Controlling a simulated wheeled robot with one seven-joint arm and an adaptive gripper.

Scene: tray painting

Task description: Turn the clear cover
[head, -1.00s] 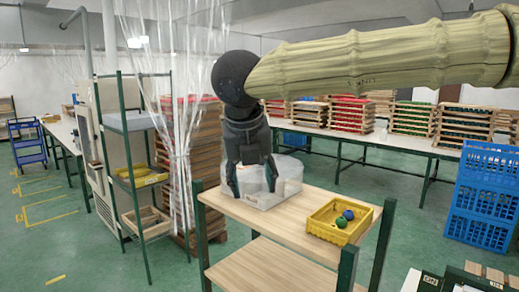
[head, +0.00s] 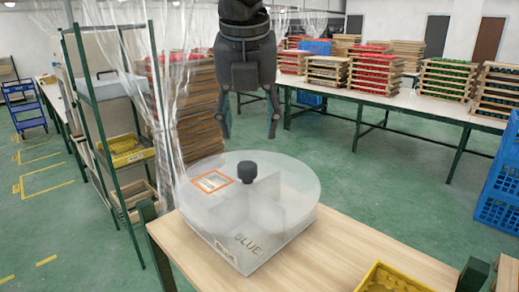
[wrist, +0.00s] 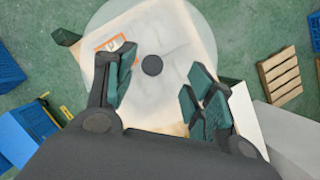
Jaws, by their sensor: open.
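The clear cover (head: 285,178) is a round, see-through disc with a dark knob (head: 247,172) at its middle and an orange-framed window on its left part. It lies on a square, pale box (head: 240,255) with inner dividers and the word BLUE on its front, on the wooden table. My gripper (head: 249,135) is open and empty, pointing down above the knob and apart from it. In the wrist view the cover (wrist: 205,25) lies below my gripper (wrist: 158,85), with the knob (wrist: 152,65) showing between the two spread fingers.
A yellow tray (head: 408,279) sits at the table's front right, partly cut off. A green-posted shelf (head: 105,110) and a hanging clear curtain (head: 170,110) stand close on the left. Blue crates (head: 500,180) stand at the right.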

